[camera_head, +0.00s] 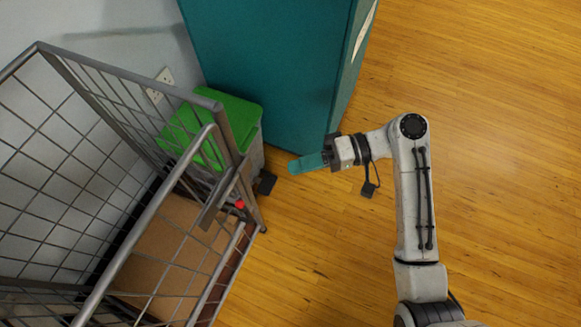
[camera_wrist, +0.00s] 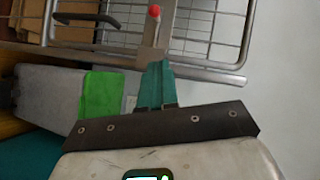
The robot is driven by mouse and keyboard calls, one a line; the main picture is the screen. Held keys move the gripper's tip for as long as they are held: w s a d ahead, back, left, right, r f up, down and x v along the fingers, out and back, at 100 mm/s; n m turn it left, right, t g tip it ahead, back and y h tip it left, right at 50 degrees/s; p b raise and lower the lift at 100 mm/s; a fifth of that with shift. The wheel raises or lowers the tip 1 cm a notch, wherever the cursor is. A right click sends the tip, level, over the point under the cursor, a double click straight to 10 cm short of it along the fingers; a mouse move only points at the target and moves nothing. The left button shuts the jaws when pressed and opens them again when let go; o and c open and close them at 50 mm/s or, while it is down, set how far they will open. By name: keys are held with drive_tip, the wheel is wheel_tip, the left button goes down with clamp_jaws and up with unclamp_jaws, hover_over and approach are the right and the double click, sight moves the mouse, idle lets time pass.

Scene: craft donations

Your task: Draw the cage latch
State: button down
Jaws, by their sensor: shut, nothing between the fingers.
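The wire cage (camera_head: 160,228) of grey metal bars stands at the left in the head view. Its latch has a red knob (camera_head: 240,204) near the cage's right front corner, beside a flat grey plate (camera_head: 217,197). In the wrist view the red knob (camera_wrist: 154,11) shows at the top middle, above a grey strip (camera_wrist: 152,54). My gripper (camera_head: 293,167) has teal fingers, shut and empty, and points left toward the cage, apart from the knob. In the wrist view the gripper (camera_wrist: 158,64) is below the knob, its tips overlapping the strip in the picture.
A bin with a green lid (camera_head: 238,118) stands behind the cage corner, against a tall teal cabinet (camera_head: 275,60). A brown cardboard box (camera_head: 170,245) shows through the cage mesh. The wooden floor (camera_head: 500,170) to the right is clear.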

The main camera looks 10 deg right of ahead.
drive_tip(key=s+a+f+b, duration=0.1)
drive_tip(key=s+a+f, duration=0.1)
drive_tip(key=a, duration=0.8)
drive_tip(key=shift+a+f, duration=0.25)
drive_tip(key=shift+f, duration=0.35)
drive_tip(key=shift+s, duration=0.15)
drive_tip(key=s+a+p, duration=0.1)
drive_tip(key=s, duration=0.1)
drive_tip(key=s+a+p, duration=0.1)
drive_tip(key=shift+s+a, duration=0.35)
drive_tip(key=shift+a, duration=0.05)
